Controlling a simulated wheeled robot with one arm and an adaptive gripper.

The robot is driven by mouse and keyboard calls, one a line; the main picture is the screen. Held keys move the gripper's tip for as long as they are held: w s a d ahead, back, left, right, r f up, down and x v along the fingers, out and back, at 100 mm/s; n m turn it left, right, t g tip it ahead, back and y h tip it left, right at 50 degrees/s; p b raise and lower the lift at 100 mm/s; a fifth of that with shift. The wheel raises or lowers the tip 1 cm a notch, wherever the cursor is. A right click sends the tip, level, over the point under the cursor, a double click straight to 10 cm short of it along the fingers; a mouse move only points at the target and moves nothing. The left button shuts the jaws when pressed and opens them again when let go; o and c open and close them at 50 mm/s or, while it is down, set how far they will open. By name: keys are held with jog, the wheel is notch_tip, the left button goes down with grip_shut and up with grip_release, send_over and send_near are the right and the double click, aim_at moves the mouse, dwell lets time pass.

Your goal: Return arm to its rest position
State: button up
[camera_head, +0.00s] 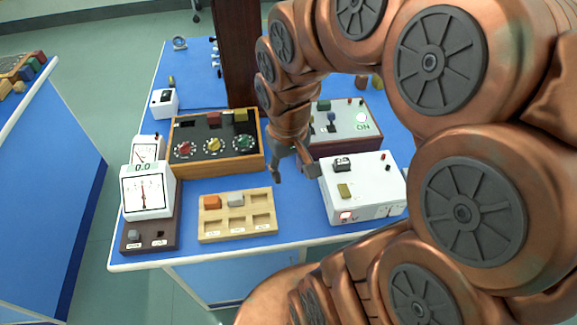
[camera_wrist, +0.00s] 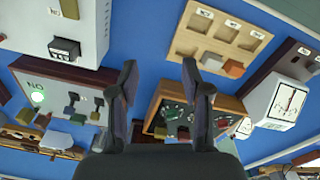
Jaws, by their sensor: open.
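My gripper (camera_head: 293,172) is open and empty. It hangs above the blue bench (camera_head: 190,87), between the wooden-framed dial box (camera_head: 252,150) and the white box (camera_head: 360,200). In the wrist view my two fingers (camera_wrist: 160,85) stand apart with only blue bench top between their tips. My copper arm arches across the right half of the head view and hides part of the bench behind it.
A wooden tray (camera_head: 237,226) holds an orange block (camera_head: 212,202) and a grey block (camera_head: 235,200). White needle meters (camera_head: 147,191) stand at left. A box with a green ON light (camera_head: 345,122) sits behind the white box. A dark column (camera_head: 238,50) rises at the back.

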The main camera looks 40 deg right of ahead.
jog(key=s+a+r+n+g, duration=0.1)
jog(key=s+a+n+g, duration=0.1)
jog(key=s+a, duration=0.7)
jog(key=s, duration=0.2)
jog(key=shift+s+a+r, duration=0.3)
jog(key=shift+c, duration=0.6)
dwell(0.6)
